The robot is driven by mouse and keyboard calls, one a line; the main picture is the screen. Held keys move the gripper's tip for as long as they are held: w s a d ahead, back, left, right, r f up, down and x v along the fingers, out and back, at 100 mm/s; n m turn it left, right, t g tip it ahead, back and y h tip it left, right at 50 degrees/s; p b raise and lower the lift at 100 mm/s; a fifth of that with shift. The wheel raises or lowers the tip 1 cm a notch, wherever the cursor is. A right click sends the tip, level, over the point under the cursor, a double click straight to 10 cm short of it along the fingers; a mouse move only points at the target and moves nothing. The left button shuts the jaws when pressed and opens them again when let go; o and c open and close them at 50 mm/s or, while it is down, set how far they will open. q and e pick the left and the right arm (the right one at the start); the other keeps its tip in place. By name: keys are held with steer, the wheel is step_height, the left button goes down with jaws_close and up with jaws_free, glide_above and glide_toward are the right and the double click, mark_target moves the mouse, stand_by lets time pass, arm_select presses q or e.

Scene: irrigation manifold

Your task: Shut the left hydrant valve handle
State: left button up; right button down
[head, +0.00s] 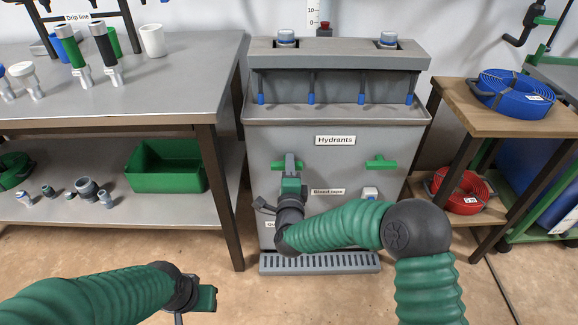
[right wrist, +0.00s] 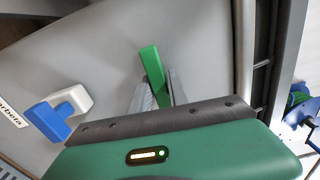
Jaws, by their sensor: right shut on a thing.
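The left hydrant valve handle (head: 275,166) is a green bar on the front of the grey hydrant cabinet (head: 335,112). The matching right hydrant handle (head: 381,163) is also green and roughly level. My left gripper (head: 203,297) is low at the front left, away from the cabinet; its fingers are unclear.
A white and blue tap (head: 370,193) sits low on the cabinet, below the right handle; it also shows in the right wrist view (right wrist: 60,116). A grey bench (head: 150,103) stands left, a wooden shelf (head: 455,118) right. A slotted drain (head: 320,262) lies at the cabinet's foot.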

steer(key=shift+s+f, duration=0.1)
steer(key=shift+f, duration=0.3)
steer(key=c, duration=1.4)
jaws_free()
steer(key=shift+d, duration=0.1)
steer(key=shift+o, duration=0.5)
steer(key=shift+r, duration=0.2)
steer(key=s+p, duration=0.6)
steer(key=s, duration=1)
steer(key=shift+s, duration=0.35)
steer(key=shift+f, duration=0.1)
